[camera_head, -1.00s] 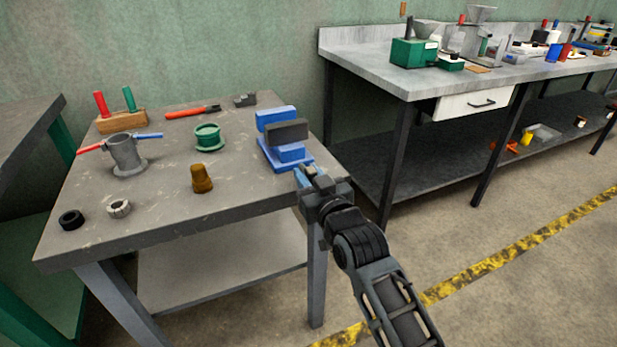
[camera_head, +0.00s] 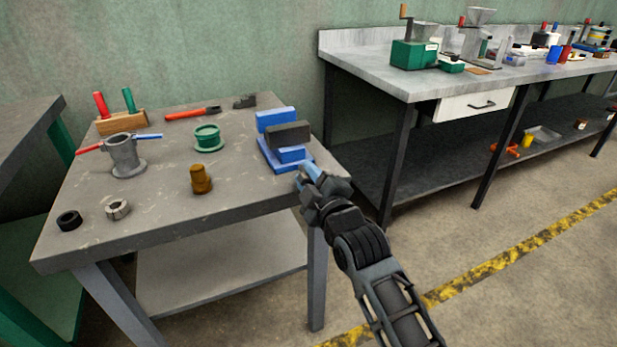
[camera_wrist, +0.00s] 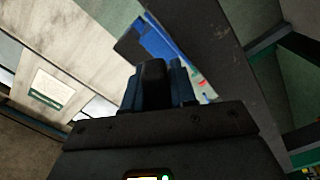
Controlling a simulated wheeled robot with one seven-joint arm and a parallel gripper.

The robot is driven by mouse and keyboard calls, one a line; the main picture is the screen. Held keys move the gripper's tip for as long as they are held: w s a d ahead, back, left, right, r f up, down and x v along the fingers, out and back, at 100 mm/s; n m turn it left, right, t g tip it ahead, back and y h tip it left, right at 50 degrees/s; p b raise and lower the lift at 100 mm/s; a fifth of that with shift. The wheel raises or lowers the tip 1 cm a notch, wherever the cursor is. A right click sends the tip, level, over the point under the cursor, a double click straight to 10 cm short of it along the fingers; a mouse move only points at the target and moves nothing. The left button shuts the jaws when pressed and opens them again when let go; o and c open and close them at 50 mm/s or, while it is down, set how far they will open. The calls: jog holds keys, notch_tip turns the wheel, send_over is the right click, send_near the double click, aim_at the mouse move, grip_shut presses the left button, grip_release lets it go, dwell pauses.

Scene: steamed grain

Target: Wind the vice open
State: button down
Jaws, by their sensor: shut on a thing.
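The blue vice (camera_head: 276,119) with a dark grey jaw block stands at the right front edge of the grey workbench. It also shows as a blue shape beyond the fingers in the wrist view (camera_wrist: 158,38). My gripper (camera_head: 307,172) is at the near front end of the vice, just off the bench edge. In the wrist view my fingers (camera_wrist: 155,78) are shut around a dark rounded piece, the vice handle (camera_wrist: 152,84). Most of the handle is hidden by my gripper in the head view. How far apart the jaws stand is hard to tell.
A second bench (camera_head: 370,72) stands at the right. Open floor lies in front.

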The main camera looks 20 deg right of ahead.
jog(key=n, duration=0.6)
jog(key=shift+f, duration=0.15)
jog(key=shift+n, duration=0.3)
jog(key=c, duration=1.3)
grip_release()
jog(key=shift+s, duration=0.1)
jog(key=s, duration=0.7)
jog(key=shift+s, duration=0.35)
